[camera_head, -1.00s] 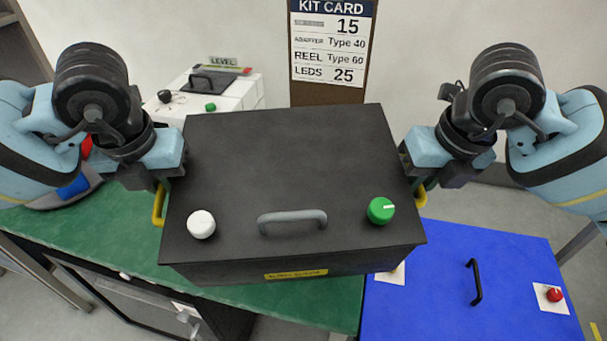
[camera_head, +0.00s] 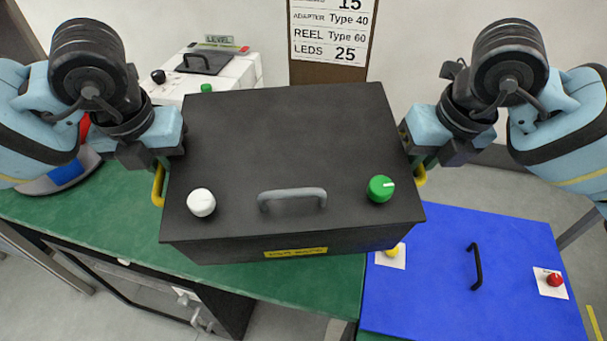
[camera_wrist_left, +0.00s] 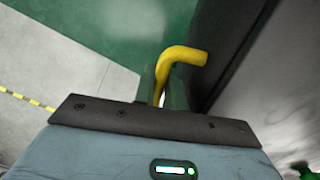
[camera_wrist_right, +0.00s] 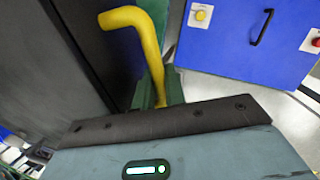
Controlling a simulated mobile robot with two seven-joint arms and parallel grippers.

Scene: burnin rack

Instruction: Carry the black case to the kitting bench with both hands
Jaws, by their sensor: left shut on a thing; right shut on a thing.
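The black case (camera_head: 285,140) is held up between my two arms in the head view, over the green bench top (camera_head: 105,215). Its top carries a white knob (camera_head: 201,202), a grey handle (camera_head: 292,196) and a green knob (camera_head: 381,189). My left gripper (camera_head: 162,172) is shut on the yellow side handle at the case's left, which shows in the left wrist view (camera_wrist_left: 180,62). My right gripper (camera_head: 419,165) is shut on the yellow handle at the right, which shows in the right wrist view (camera_wrist_right: 145,45). The case looks roughly level. Its underside is hidden.
A blue panel (camera_head: 510,255) with a black handle, a yellow button and a red button lies at the lower right. A white machine (camera_head: 235,72) stands behind the case. A kit card (camera_head: 333,35) hangs at the back. Grey floor shows between.

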